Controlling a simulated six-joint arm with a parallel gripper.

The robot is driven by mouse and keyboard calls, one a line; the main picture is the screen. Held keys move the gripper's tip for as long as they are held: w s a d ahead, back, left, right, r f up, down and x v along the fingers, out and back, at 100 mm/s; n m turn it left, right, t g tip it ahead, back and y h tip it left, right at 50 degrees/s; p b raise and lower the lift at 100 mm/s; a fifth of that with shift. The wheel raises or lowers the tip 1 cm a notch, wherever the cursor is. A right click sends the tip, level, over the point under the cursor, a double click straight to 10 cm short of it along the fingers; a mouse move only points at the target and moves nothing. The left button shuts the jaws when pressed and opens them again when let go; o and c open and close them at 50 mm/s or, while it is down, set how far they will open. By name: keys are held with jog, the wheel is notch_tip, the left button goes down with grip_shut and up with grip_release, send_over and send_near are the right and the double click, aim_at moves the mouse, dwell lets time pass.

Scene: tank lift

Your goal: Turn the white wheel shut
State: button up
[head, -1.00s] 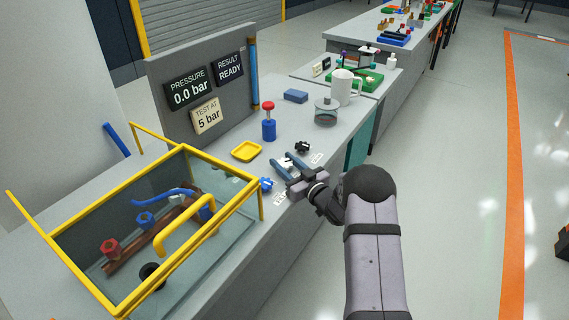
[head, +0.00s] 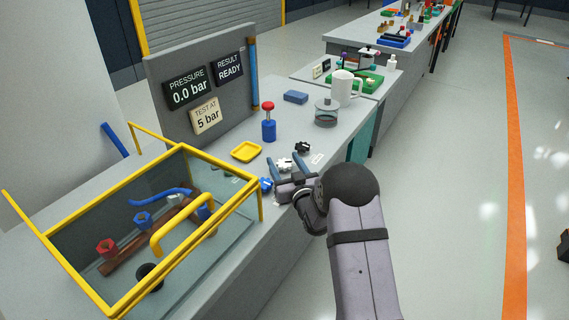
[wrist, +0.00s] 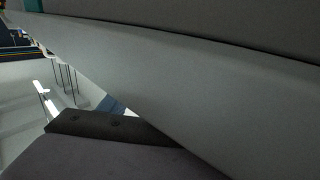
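The white wheel (head: 285,164) is a small knobbed handwheel near the front edge of the bench, between a blue wheel (head: 266,184) and a black wheel (head: 302,147). My gripper (head: 287,167) is open in the head view, its two blue-grey fingers apart and pointing toward the white wheel. The wheel shows at the fingertips, between them as seen from the head; I cannot tell whether they touch it.
A yellow-framed tank (head: 185,147) with a yellow handle stands left of my gripper. A yellow tray (head: 246,151) and a blue post with a red top (head: 268,122) stand behind. The board (head: 186,91) reads 0.0 bar, READY, test at 5 bar.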

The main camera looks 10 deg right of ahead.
aim_at(291, 166)
jog(key=shift+s, duration=0.1)
jog(key=shift+s+d+b, duration=0.25)
jog(key=shift+s, duration=1.55)
jog(key=shift+s+d+b, duration=0.2)
jog(key=shift+s, duration=1.55)
jog(key=shift+w, duration=0.1)
jog(key=shift+w+d+r+n+y, duration=0.1)
jog(key=shift+w+r+n+y, duration=0.25)
jog(key=shift+y, duration=0.2)
jog(key=shift+w+d+r+n+y, duration=0.1)
jog(key=shift+w+r+n+y, duration=0.15)
jog(key=shift+w+y, duration=0.25)
jog(key=y, duration=0.1)
jog(key=n, duration=0.1)
jog(key=y, duration=0.1)
jog(key=shift+w+d+r+n+y+p, duration=0.2)
jog(key=shift+w+d+n+y+p, duration=0.1)
jog(key=shift+d+y+p, duration=0.05)
jog(key=shift+s+d+f+n+g+y, duration=0.15)
jog(key=shift+d+n+g+y, duration=0.4)
jog(key=shift+n+g+y, duration=0.35)
jog(key=shift+s+d+f+n+g+y, duration=0.45)
jog(key=shift+d+f+n+g+y, duration=0.25)
jog(key=shift+y, duration=0.3)
jog(key=shift+p+x, duration=0.65)
jog(key=shift+x, duration=3.05)
